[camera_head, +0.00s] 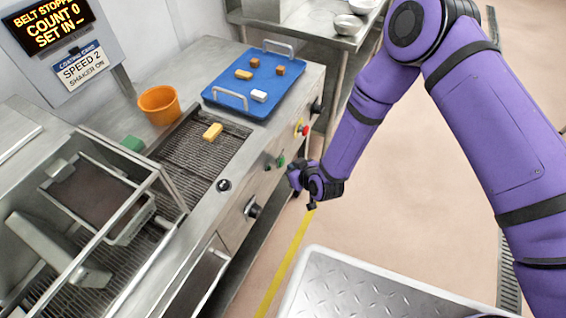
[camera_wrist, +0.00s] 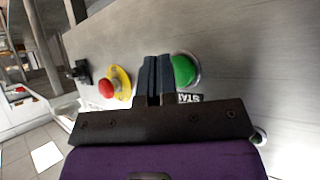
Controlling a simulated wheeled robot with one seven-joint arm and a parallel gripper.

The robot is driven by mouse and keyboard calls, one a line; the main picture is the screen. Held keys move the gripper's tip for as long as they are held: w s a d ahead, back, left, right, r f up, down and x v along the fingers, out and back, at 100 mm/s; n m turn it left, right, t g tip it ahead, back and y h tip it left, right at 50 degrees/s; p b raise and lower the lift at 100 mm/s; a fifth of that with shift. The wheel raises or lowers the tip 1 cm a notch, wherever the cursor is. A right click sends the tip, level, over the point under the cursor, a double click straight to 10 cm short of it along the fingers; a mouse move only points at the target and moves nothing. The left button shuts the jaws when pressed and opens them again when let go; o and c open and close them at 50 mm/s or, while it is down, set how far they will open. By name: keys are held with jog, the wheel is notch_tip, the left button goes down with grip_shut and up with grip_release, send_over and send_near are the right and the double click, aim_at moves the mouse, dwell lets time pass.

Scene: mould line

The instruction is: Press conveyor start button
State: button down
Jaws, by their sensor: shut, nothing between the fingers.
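The green start button (camera_head: 280,162) is on the front panel of the steel conveyor machine. In the wrist view the green button (camera_wrist: 184,70) is just right of my fingertips, with a partly covered label below it. My gripper (camera_head: 294,177) is shut and empty in front of the panel. In the wrist view its fingers (camera_wrist: 153,70) are together, pointing at the panel, with the right finger overlapping the button's left edge in the picture. I cannot tell whether they touch it. A red stop button on a yellow plate (camera_wrist: 122,82) sits left of the fingers.
The display (camera_head: 48,24) reads belt stopped, count 0. A yellow block (camera_head: 212,131) lies on the belt. A blue tray (camera_head: 222,109) with several small pieces and an orange bucket (camera_head: 159,105) stand on the machine. Black knobs (camera_head: 252,208) stick out along the panel.

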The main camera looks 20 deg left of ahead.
jog(key=shift+a, duration=0.4)
